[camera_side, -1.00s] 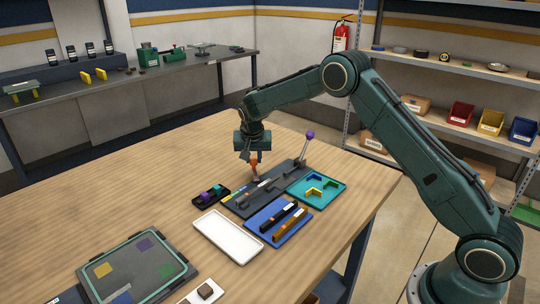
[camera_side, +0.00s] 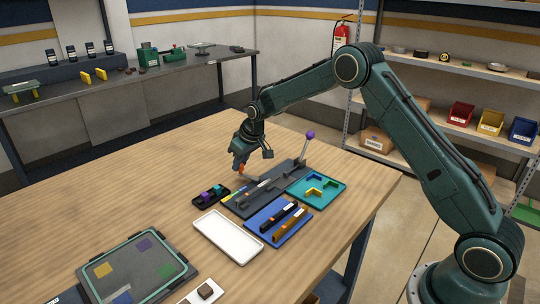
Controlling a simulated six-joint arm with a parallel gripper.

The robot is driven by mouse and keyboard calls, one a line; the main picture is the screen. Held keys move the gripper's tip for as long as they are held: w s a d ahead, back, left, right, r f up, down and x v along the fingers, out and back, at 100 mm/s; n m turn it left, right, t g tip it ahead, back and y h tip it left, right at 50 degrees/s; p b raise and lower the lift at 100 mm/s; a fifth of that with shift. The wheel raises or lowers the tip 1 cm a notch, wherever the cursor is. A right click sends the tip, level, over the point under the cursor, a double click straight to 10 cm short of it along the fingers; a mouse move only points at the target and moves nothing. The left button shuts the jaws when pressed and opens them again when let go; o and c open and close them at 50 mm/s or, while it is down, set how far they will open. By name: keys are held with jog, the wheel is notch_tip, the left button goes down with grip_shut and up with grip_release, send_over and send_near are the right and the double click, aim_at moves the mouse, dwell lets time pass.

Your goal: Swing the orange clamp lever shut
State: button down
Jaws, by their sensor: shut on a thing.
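The orange clamp lever (camera_side: 241,168) shows as a small orange piece at my gripper, at the back left of the dark grey fixture plate (camera_side: 238,206). My gripper (camera_side: 240,170) is shut on the lever and tilted, low over the plate's back left edge. The fingers hide part of the lever. A thin metal arm (camera_side: 250,177) runs from beside it toward the plate. A second lever with a purple knob (camera_side: 310,134) stands upright at the plate's back right.
Around the plate are a black tray with purple and green pieces (camera_side: 198,198), a white tray (camera_side: 206,222), a blue tray (camera_side: 264,219) and a teal tray (camera_side: 330,197). The table's left side (camera_side: 110,190) is mostly clear.

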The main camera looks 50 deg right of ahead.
jog(key=n, duration=0.1)
jog(key=a+n+y, duration=0.1)
jog(key=n, duration=0.1)
jog(key=shift+s+a+n+g, duration=0.25)
jog(key=shift+s+n+g, duration=0.05)
jog(key=shift+s, duration=0.1)
jog(key=shift+s+a+n+g+y, duration=0.15)
jog(key=shift+s+a+n+y, duration=0.15)
jog(key=shift+n, duration=0.45)
jog(key=shift+s+a+n+g+y, duration=0.2)
jog(key=shift+n+y, duration=0.1)
jog(key=shift+n, duration=0.45)
jog(key=c, duration=1.2)
grip_release()
jog(key=shift+r, duration=0.15)
jog(key=v, duration=1.3)
jog(key=shift+r, duration=0.2)
jog(key=shift+s+d, duration=0.1)
jog(key=shift+s, duration=0.05)
